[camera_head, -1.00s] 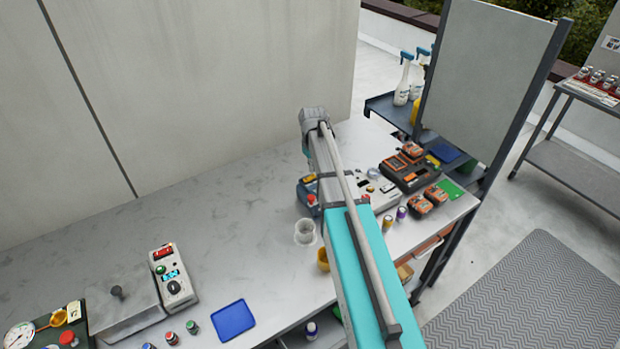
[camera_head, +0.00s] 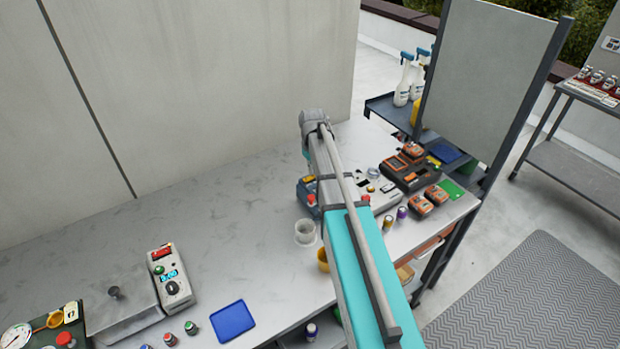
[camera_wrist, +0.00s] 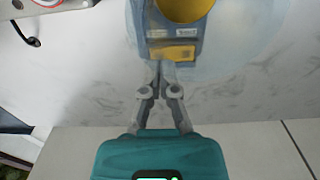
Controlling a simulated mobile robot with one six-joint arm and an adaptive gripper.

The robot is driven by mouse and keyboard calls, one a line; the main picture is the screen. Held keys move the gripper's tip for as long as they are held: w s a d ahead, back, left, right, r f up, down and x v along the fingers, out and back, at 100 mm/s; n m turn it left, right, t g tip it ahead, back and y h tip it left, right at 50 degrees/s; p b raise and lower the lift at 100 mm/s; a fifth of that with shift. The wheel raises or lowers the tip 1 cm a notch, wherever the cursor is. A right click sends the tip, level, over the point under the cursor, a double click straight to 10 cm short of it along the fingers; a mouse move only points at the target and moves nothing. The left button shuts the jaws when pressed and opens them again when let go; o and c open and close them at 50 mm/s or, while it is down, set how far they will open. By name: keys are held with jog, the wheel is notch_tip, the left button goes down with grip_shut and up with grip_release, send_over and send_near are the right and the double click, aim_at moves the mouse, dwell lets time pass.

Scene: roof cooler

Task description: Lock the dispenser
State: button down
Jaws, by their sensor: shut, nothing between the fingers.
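A blue-grey unit, which I take to be the dispenser, is at the top centre of the wrist view (camera_wrist: 153,28). It has a round yellow part (camera_wrist: 186,7) and a yellow tab (camera_wrist: 172,53) on its near end. In the head view its blue body (camera_head: 305,192) is partly hidden behind my arm, with a red button on top. My gripper (camera_wrist: 161,66) is shut and empty, its fingertips just below the yellow tab in the picture. I cannot tell whether they touch it. The head view hides my gripper behind the arm.
A clear cup (camera_head: 305,232) and a yellow cup (camera_head: 323,260) stand beside my arm. Orange-and-black battery packs (camera_head: 412,165) and small cans (camera_head: 402,213) are to the right. A control box (camera_head: 171,277) and a blue tray (camera_head: 233,321) are at the left. The mid-left counter is clear.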

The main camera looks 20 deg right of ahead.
aim_at(312, 176)
jog(key=shift+f+b, duration=0.65)
jog(key=shift+f, duration=0.05)
dwell(0.5)
jog(key=shift+r, duration=0.1)
jog(key=shift+r+p, duration=3.5)
jog(key=shift+p, duration=0.05)
jog(key=s+a+m, duration=0.1)
jog(key=s+a, duration=0.6)
jog(key=s, duration=0.3)
jog(key=s+a+f+m+b, duration=0.1)
jog(key=s+a, duration=0.6)
jog(key=s, duration=0.3)
jog(key=shift+s+a+f, duration=0.2)
jog(key=shift+s+a, duration=0.15)
jog(key=shift+s, duration=0.05)
jog(key=shift+s, duration=0.15)
